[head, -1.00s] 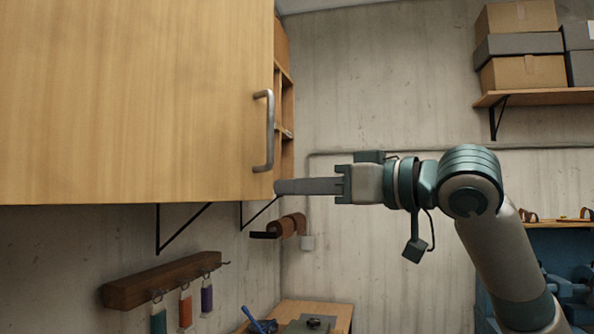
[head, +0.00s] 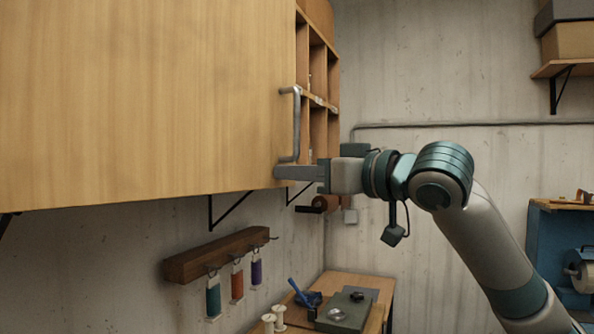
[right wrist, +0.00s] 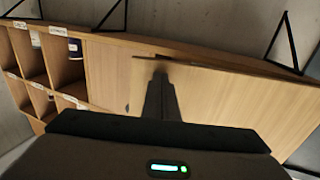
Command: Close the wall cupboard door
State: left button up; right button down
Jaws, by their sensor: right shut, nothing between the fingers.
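The wall cupboard door (head: 150,100) is a large light-wood panel filling the upper left of the head view, with a metal bar handle (head: 296,125) near its right edge. It also shows in the right wrist view (right wrist: 235,95), standing out at an angle from the cupboard. My right gripper (head: 278,171) is shut and empty. Its fingertips are at the door's lower right edge, just below the handle; I cannot tell for sure whether they touch. In the right wrist view the fingers (right wrist: 160,72) point at the door's edge. My left gripper is not in view.
Open pigeonhole shelves (head: 318,90) are to the right of the door. Below hang a wooden rack (head: 215,255) with thread spools and a roll holder (head: 322,204). A workbench (head: 345,282) stands lower down. A shelf with boxes (head: 575,67) is at the right.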

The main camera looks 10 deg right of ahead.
jog(key=shift+w+d, duration=0.1)
jog(key=shift+w, duration=0.05)
jog(key=shift+n+g+y, duration=0.5)
jog(key=shift+g+y, duration=0.1)
jog(key=shift+y, duration=0.1)
jog(key=p+x, duration=0.1)
jog(key=x, duration=0.1)
jog(key=p+x, duration=0.2)
jog(key=shift+w+r, duration=0.25)
jog(key=shift+w, duration=0.1)
jog(key=p+x, duration=0.2)
jog(key=x, duration=0.5)
jog(key=shift+w+a+p, duration=0.2)
jog(key=shift+w+p, duration=0.05)
jog(key=shift+p, duration=0.05)
jog(key=shift+f, duration=0.2)
